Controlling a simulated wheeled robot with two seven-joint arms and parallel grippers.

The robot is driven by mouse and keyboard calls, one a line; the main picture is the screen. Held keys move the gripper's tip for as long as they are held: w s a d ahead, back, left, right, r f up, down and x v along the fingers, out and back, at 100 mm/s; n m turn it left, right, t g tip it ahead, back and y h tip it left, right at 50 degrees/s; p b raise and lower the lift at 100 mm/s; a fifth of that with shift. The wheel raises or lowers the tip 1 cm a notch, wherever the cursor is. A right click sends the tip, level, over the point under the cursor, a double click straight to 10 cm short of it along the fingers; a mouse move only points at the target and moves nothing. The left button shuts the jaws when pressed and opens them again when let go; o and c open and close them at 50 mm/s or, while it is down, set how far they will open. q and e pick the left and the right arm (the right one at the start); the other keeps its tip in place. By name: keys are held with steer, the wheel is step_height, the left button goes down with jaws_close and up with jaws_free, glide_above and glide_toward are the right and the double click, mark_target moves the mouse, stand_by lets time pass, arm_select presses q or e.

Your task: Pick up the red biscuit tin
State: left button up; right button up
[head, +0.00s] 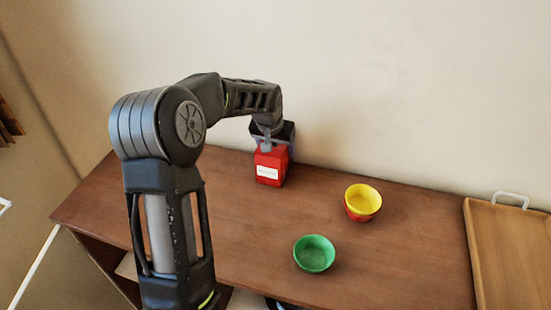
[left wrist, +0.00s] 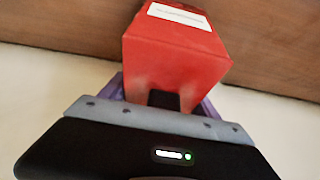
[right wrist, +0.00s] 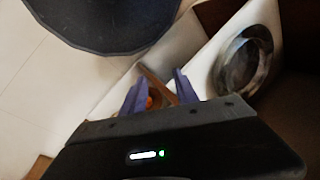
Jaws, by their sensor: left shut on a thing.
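The red biscuit tin (head: 269,168), a box with a white label, is at the back of the brown wooden tabletop near the wall. My left gripper (head: 272,138) reaches it from above and behind and is shut on it. The left wrist view shows the tin (left wrist: 178,50) between the purple fingers. I cannot tell whether its base touches the tabletop. My right gripper (right wrist: 157,88) shows only in the right wrist view, with its two purple fingers apart and no object clearly held between them.
A yellow bowl (head: 362,200) and a green bowl (head: 314,254) stand on the tabletop (head: 240,230) to the right of the tin. A wooden tray (head: 508,255) with a pale handle lies at the right end. The wall (head: 400,90) is close behind the tin.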

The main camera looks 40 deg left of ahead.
arm_select(q)
steer(key=c, duration=0.3)
steer(key=shift+r, duration=0.15)
steer(key=shift+s+r+b, duration=0.15)
steer(key=shift+r+b, duration=0.05)
steer(key=shift+b, duration=0.2)
steer(key=r, duration=0.3)
steer(key=r+b, duration=0.1)
steer(key=r, duration=0.2)
steer(key=shift+s+d+r, duration=0.15)
steer(key=shift+s+r, duration=0.05)
steer(key=shift+s+d+b, duration=0.8)
steer(key=shift+s+d, duration=0.25)
steer(key=shift+s, duration=2)
steer(key=shift+s+d+b, duration=0.85)
steer(key=shift+s+d, duration=0.2)
steer(key=shift+s, duration=1.95)
steer(key=shift+s+d+b, duration=0.8)
steer(key=shift+s+d, duration=0.25)
steer(key=shift+s, duration=2)
